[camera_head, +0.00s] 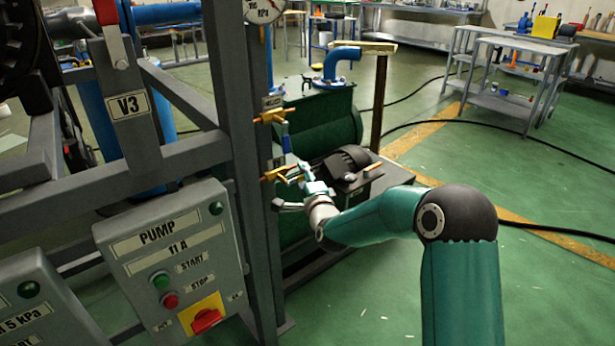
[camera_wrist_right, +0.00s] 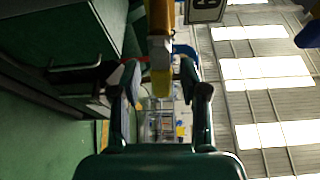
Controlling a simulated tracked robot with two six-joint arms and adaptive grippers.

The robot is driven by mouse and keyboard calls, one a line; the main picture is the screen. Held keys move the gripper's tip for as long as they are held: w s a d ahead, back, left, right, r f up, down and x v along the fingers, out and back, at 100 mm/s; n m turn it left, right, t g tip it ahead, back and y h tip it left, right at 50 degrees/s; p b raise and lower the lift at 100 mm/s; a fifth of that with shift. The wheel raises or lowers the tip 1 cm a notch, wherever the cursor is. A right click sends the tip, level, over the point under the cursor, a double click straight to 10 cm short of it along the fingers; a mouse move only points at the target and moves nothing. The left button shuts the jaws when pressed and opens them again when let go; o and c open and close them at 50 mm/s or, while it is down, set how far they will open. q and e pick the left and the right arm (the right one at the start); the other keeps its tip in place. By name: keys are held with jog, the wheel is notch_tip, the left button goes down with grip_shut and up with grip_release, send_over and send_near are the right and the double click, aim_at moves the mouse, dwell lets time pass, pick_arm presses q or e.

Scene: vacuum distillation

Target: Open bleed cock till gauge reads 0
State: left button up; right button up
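The bleed cock is a brass fitting (camera_head: 272,117) on the grey post, with a blue lever (camera_head: 286,143) hanging down. A second brass piece (camera_head: 272,175) sits below it, close to my right gripper. My right gripper (camera_head: 283,190) is open, its fingers spread near this lower brass piece. In the right wrist view, a brass part (camera_wrist_right: 160,82) reaches between the open fingers with a gap on both sides; a bit of blue (camera_wrist_right: 184,50) shows behind. The gauge (camera_head: 262,8) is cut off at the top; its reading cannot be told. My left gripper is out of view.
The grey post (camera_head: 236,130) and the PUMP box (camera_head: 170,265) stand left of my right gripper. A V3 tag (camera_head: 129,105) hangs on the frame. A green tank (camera_head: 330,120) and a dark motor (camera_head: 340,163) stand behind. Open green floor lies to the right.

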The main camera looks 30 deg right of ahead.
grip_shut()
